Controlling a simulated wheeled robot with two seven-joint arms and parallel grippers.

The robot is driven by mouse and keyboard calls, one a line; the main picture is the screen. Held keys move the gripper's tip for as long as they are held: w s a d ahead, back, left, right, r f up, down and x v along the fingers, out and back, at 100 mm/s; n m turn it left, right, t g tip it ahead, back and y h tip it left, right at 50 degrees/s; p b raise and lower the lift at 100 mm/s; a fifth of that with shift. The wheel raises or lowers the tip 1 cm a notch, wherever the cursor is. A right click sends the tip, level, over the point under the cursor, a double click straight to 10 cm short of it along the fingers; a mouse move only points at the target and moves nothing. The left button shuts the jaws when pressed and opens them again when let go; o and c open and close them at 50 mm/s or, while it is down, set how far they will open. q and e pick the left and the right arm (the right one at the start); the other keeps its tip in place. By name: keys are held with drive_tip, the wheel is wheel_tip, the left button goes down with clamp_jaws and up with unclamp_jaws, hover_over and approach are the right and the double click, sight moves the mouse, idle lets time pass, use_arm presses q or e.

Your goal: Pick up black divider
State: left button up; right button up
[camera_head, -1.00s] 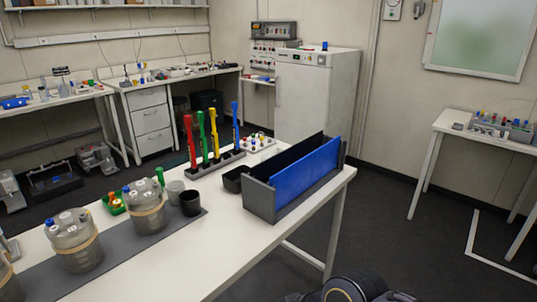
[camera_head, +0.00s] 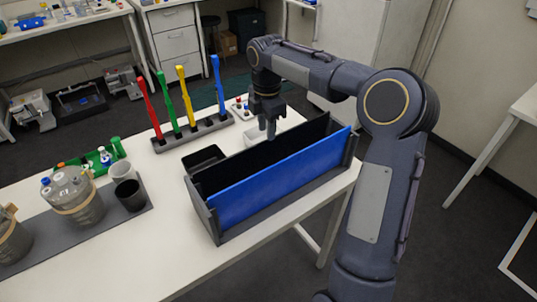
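The black divider (camera_head: 311,133) is an upright dark panel in the grey holder (camera_head: 210,226) near the table's right end. A blue divider (camera_head: 270,187) stands in front of it in the same holder and hides its lower part. My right gripper (camera_head: 271,130) points down over the holder's back side, close to the black divider's top edge. I cannot tell whether its fingers touch the divider or how far apart they are. My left gripper is out of view.
A small black tray (camera_head: 203,158) and a white tray (camera_head: 254,137) sit behind the holder. A rack (camera_head: 193,134) holds red, green, yellow and blue upright tools. Glass vessels (camera_head: 75,195) and a black cup (camera_head: 130,195) stand at left. The front table surface is clear.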

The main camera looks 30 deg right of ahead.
sight(270, 147)
drive_tip(key=shift+n, duration=0.4)
drive_tip(key=f, duration=0.5)
drive_tip(key=d+f+p, duration=0.1)
drive_tip(key=f, duration=0.2)
drive_tip(key=shift+w+f, duration=0.1)
drive_tip(key=shift+w, duration=0.05)
drive_tip(key=shift+c, duration=0.3)
clamp_jaws()
